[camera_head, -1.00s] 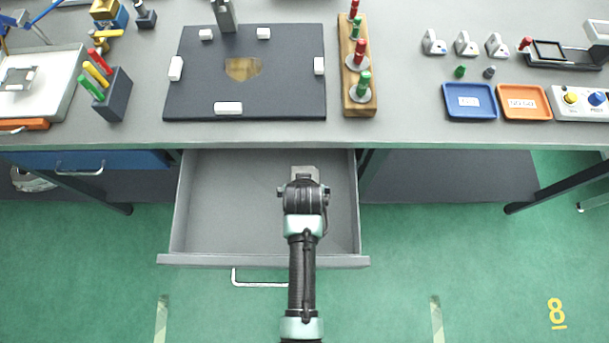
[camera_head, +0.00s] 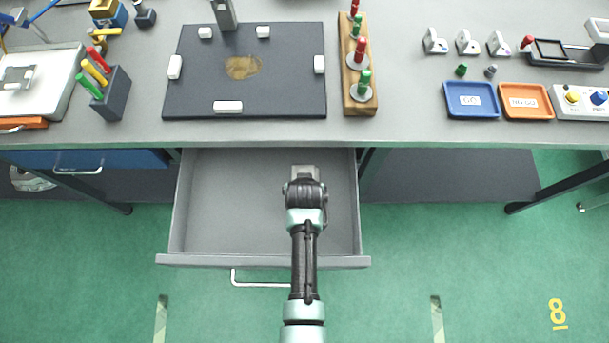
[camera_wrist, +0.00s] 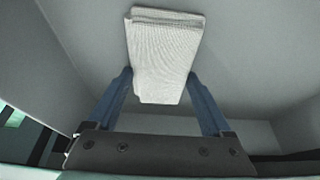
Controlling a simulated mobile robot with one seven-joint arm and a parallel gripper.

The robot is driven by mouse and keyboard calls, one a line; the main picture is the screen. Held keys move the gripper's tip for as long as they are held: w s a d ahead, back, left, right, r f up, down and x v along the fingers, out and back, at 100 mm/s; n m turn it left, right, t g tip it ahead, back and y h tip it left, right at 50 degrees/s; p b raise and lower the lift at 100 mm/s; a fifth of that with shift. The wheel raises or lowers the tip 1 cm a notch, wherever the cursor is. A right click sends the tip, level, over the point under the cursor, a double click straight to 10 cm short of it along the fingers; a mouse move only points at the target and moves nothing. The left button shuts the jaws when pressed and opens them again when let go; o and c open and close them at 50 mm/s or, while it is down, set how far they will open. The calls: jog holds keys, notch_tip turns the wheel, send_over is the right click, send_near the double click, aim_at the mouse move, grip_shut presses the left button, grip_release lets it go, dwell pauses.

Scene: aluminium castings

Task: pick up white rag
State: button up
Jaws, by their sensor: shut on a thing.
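The white rag (camera_wrist: 163,55) is a folded, ribbed white cloth in the wrist view, held between the two blue fingers of my gripper (camera_wrist: 160,88). My gripper is shut on it. In the head view my gripper (camera_head: 304,172) is over the open drawer, right of its middle. The rag is hard to make out there, mostly hidden by my wrist. I cannot tell whether the rag touches the drawer floor.
The grey drawer (camera_head: 225,205) is pulled out under the bench and otherwise looks empty. The bench edge lies just beyond it. On the bench stand a dark plate (camera_head: 195,98), a wooden peg rack (camera_head: 350,80), a blue tray (camera_head: 470,112) and an orange tray (camera_head: 525,115).

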jog(key=shift+c, duration=0.9)
jog(key=shift+r, duration=0.1)
notch_tip(320, 180, up, 18)
jog(key=p, duration=0.2)
